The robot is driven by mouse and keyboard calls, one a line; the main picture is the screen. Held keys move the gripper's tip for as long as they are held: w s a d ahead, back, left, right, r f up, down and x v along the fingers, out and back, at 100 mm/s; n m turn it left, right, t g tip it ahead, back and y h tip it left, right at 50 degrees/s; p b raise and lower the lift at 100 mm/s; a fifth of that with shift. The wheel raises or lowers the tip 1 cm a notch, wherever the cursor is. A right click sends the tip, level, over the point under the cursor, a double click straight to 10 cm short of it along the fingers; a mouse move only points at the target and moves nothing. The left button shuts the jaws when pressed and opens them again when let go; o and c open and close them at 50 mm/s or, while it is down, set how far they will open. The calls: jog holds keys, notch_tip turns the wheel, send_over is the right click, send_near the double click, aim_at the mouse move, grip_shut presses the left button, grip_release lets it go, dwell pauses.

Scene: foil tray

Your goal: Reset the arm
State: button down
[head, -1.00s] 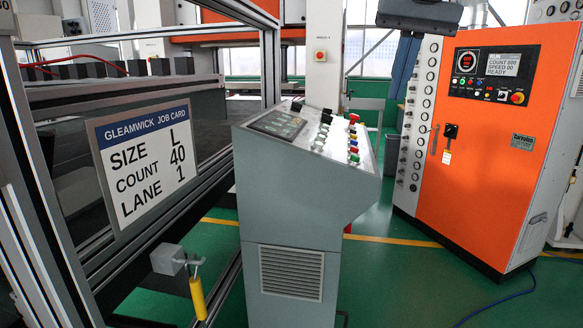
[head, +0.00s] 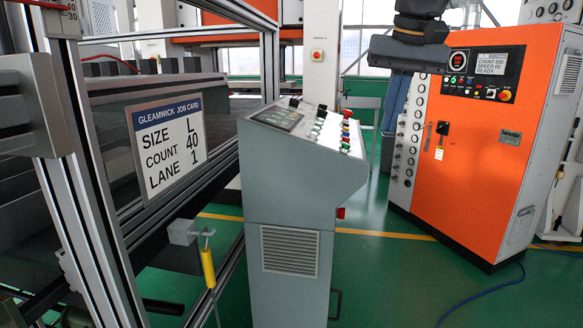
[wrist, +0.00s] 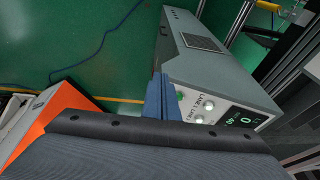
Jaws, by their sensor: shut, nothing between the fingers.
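My gripper (head: 388,128) hangs at the upper right of the head view, its blue fingers pointing down below a dark grey arm part. It is in front of the left edge of the orange cabinet (head: 475,165) and touches nothing that I can see. In the wrist view its blue fingers (wrist: 160,82) are together and empty. From that camera they overlap the edge of the grey control console (wrist: 205,65), whose panel has lit buttons and a small screen with green digits.
The grey console (head: 285,190) stands mid-view. A job card (head: 167,150) reading size L, count 40, lane 1 hangs on the metal frame at left. A yellow-handled tool (head: 208,268) hangs below it. A blue cable (head: 480,292) lies on the green floor, otherwise clear at the right.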

jog(key=s+f+g, duration=0.1)
jog(key=s+f, duration=0.2)
jog(key=f, duration=0.9)
jog(key=s+f, duration=0.2)
jog(key=f, duration=0.9)
jog(key=s+f+n+g+b, duration=0.1)
jog(key=s+f, duration=0.9)
jog(key=f, duration=0.3)
jog(key=shift+s+f+n, duration=0.3)
jog(key=shift+s+n, duration=0.05)
jog(key=shift+n, duration=0.05)
jog(key=shift+a, duration=0.1)
dwell(0.9)
